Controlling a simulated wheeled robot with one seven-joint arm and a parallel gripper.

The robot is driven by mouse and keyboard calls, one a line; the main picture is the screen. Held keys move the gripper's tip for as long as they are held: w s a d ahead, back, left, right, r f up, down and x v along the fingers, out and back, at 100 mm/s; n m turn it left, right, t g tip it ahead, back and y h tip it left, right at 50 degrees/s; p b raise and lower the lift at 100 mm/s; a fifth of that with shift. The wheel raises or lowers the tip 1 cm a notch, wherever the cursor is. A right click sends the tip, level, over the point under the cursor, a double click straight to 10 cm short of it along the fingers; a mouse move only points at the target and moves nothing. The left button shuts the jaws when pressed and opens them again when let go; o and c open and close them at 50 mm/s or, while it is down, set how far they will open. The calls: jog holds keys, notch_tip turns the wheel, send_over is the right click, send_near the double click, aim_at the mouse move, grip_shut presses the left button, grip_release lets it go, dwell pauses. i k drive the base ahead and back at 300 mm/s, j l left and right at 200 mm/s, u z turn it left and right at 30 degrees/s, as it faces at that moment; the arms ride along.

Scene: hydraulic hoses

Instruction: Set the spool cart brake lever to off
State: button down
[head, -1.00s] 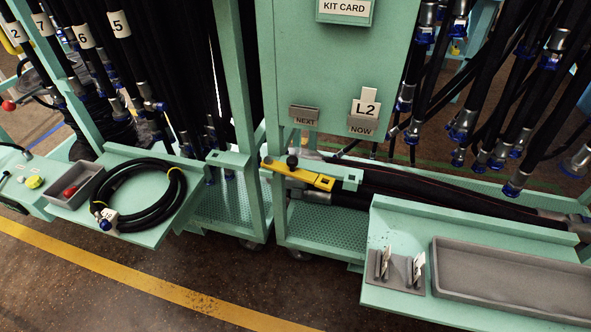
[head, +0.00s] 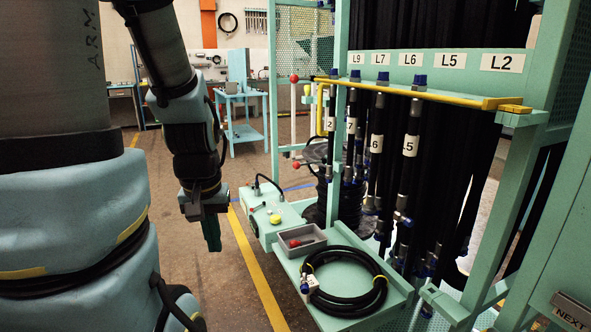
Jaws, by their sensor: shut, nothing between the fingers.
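My gripper (head: 212,238) hangs at the end of my arm on the left, pointing down over open floor. Its fingers are together and hold nothing. Right of it and farther off, black hose is wound on what looks like a spool (head: 322,198) behind the teal bench. A red knob (head: 296,166) on a short dark arm shows beside the spool. A second red knob (head: 294,78) tops a pale upright post. I cannot tell which is the brake lever, nor its setting. My gripper is well apart from both; much of the spool's cart is hidden.
A teal bench (head: 365,322) holds a coiled hose (head: 345,282), a grey tray (head: 303,250) and a yellow button (head: 275,218). The hose rack with a yellow bar (head: 440,95) fills the right. A blue-green table (head: 240,98) stands behind. Floor beside the yellow line is clear.

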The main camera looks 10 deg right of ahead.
aim_at(297, 165)
jog(key=i+j, duration=0.2)
jog(key=i, duration=0.25)
jog(key=i+j, duration=0.2)
jog(key=i, duration=0.2)
jog(key=i+j+u, duration=0.1)
jog(key=i, duration=0.35)
jog(key=j, duration=0.1)
